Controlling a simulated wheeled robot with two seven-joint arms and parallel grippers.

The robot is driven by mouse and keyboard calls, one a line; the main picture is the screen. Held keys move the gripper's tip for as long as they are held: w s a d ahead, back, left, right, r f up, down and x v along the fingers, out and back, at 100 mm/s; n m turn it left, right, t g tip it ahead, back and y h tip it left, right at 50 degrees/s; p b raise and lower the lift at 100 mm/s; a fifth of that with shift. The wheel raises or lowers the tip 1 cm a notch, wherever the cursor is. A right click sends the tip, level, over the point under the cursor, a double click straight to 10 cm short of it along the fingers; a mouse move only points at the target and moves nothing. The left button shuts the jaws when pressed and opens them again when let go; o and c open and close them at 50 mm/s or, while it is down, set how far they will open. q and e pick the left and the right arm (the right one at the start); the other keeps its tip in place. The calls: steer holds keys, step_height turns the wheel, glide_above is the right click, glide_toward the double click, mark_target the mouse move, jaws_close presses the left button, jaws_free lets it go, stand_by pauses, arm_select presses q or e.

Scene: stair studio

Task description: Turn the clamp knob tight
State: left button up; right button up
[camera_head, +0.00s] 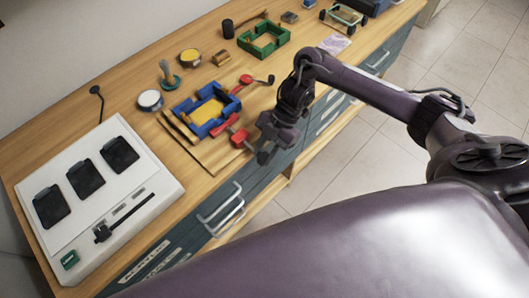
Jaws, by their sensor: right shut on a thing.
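A blue frame (207,110) with a yellow middle lies on a wooden board (200,152) near the bench's front edge. Red clamp parts (240,138) sit at the frame's front right side. My right gripper (262,138) reaches in from the right at the bench's front edge, beside these red parts. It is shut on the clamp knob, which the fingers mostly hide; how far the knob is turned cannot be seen. My left gripper is not in view.
A white panel (150,205) with several black pads fills the bench's left end. A green frame (264,40), round tins (150,99) and a green-based handle tool (168,77) stand behind. Drawer handles (222,208) stick out below the front edge.

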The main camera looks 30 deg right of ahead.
steer(key=shift+s+d+f, duration=0.15)
steer(key=shift+s+f, duration=0.15)
steer(key=shift+s, duration=0.1)
steer(key=o, duration=0.8)
steer(key=shift+r, duration=0.1)
steer(key=shift+w+r, duration=0.1)
steer(key=shift+r, duration=0.05)
steer(key=shift+w+d+r, duration=0.1)
steer(key=shift+d+r, duration=0.1)
steer(key=shift+r, duration=0.05)
steer(key=shift+b+v, duration=0.3)
steer(key=shift+v, duration=3.25)
